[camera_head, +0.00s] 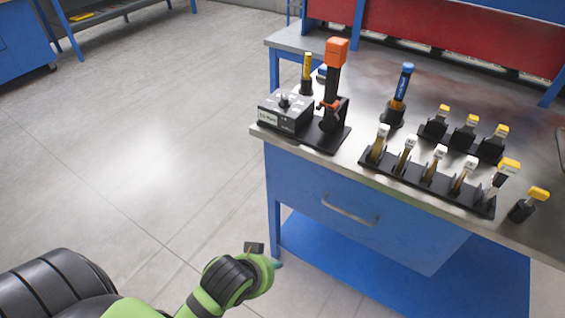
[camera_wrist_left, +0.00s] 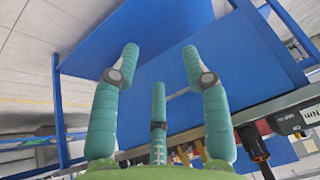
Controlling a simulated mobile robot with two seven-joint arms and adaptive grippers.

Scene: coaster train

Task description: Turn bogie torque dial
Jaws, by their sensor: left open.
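A grey box (camera_head: 286,112) with a dark dial (camera_head: 284,101) on top sits on a black base at the near left corner of the workbench. A small label is on its front. My left gripper (camera_head: 276,265) is low in front of the bench, well below and apart from the dial. In the left wrist view its teal fingers (camera_wrist_left: 159,66) are spread open and empty, facing the blue bench front. The box's label (camera_wrist_left: 295,120) shows at the right edge there; the dial itself is hard to make out. My right gripper is not in view.
An orange-topped tool (camera_head: 336,75) stands right beside the box, with a yellow-topped tool (camera_head: 307,70) behind. A blue-handled tool (camera_head: 402,85) and racks (camera_head: 425,183) of tools stand farther right. The bench edge and drawer handle (camera_head: 350,212) lie near my gripper. The floor at left is clear.

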